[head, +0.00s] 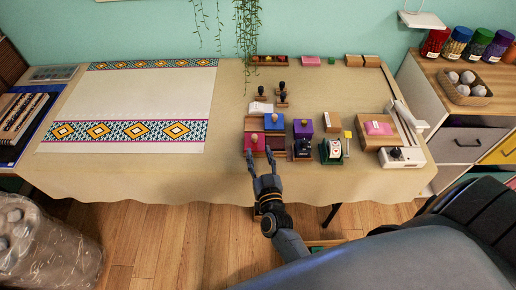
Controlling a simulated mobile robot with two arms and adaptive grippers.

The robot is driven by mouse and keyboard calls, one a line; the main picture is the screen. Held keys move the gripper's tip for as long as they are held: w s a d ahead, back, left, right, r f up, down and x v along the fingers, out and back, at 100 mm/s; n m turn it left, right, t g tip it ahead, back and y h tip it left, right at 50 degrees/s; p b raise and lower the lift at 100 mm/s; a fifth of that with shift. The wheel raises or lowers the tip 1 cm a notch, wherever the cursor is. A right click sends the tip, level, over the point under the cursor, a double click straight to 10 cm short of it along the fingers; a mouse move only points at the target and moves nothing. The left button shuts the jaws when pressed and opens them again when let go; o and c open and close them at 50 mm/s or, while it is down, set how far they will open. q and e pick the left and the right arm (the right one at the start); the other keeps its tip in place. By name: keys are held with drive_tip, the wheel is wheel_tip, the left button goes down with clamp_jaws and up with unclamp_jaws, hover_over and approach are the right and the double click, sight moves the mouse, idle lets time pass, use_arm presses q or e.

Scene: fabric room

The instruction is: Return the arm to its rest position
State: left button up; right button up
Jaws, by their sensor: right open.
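My right arm (380,265) comes in from the lower right. My left gripper is not in view.
The table (180,175) carries a patterned cloth (150,100) at left. Blue (274,121) and purple (303,129) blocks, stamps and a white-armed device (400,155) stand at right. A shelf with jars (457,42) is at far right. A plastic-wrapped bundle (45,245) stands lower left.

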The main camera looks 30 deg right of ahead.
idle(0.5)
drive_tip(key=shift+a, duration=0.2)
drive_tip(key=s+a+n+g+y, duration=0.5)
drive_tip(key=s+a+g+y, duration=0.1)
drive_tip(key=s+y, duration=0.1)
drive_tip(key=s+d+r+g+h, duration=0.15)
drive_tip(key=s+g, duration=0.25)
drive_tip(key=s, duration=0.4)
drive_tip(key=s+d+g+h, duration=0.1)
drive_tip(key=s+d+g, duration=0.25)
drive_tip(key=s, duration=0.55)
wheel_tip(320, 180, down, 25)
drive_tip(key=g, duration=0.2)
drive_tip(key=s+d+f, duration=0.2)
drive_tip(key=s+f, duration=1.5)
drive_tip(key=s, duration=0.1)
drive_tip(key=shift+d+g, duration=0.2)
drive_tip(key=shift+g, duration=0.25)
